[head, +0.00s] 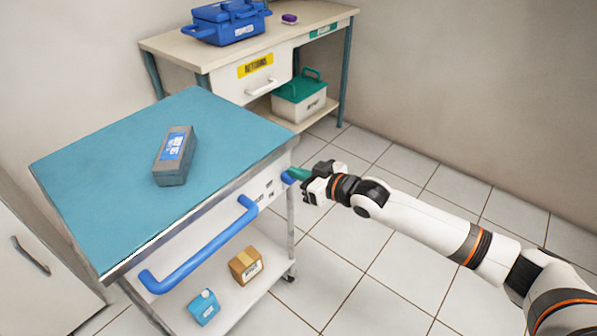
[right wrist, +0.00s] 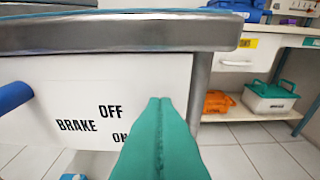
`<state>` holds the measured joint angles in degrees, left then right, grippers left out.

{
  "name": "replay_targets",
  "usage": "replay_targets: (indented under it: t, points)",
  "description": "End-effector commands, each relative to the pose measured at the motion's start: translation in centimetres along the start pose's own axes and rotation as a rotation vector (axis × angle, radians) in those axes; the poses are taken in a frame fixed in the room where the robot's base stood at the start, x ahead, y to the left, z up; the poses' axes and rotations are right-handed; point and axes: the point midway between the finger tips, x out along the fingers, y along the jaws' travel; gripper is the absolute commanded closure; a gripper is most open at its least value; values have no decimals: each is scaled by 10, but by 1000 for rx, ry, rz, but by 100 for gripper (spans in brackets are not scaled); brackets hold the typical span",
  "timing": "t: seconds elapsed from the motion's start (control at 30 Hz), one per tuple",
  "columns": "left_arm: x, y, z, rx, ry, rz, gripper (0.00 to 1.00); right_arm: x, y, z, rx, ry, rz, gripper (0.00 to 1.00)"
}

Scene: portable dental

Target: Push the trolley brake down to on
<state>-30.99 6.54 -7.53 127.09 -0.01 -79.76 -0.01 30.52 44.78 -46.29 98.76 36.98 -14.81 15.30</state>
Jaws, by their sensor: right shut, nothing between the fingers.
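The trolley (head: 95,150) has a teal top and a white front panel. A small blue brake lever (head: 287,178) shows at the panel's right end in the head view. My right gripper (head: 297,174) has its teal fingers shut and empty, with the tips at or just beside the lever; I cannot tell if they touch. In the right wrist view the shut fingers (right wrist: 160,115) cover the panel beside the "BRAKE", "OFF" and "ON" lettering (right wrist: 95,119), partly hiding "ON". The lever is hidden there, so its setting cannot be read. My left gripper is out of view.
A blue push handle (head: 205,245) sticks out from the trolley front. A grey box (head: 174,156) lies on top; a cardboard box (head: 246,265) and blue container (head: 204,307) are on the lower shelf. A bench (head: 170,45) stands behind. Floor at right is clear.

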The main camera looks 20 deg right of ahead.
Motion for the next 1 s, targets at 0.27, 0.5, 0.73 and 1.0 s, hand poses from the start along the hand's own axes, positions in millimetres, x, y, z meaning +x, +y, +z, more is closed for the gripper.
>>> replay_targets:
  t: [0.27,0.5,0.73,1.0]
  points:
    - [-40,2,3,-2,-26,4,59,9,0,-36,1,2,0,100]
    - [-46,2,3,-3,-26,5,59,9,0,-40,0,4,0,100]
    - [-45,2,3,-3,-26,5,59,9,1,-40,1,6,0,100]
    - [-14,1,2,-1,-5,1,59,7,1,-29,1,5,0,100]
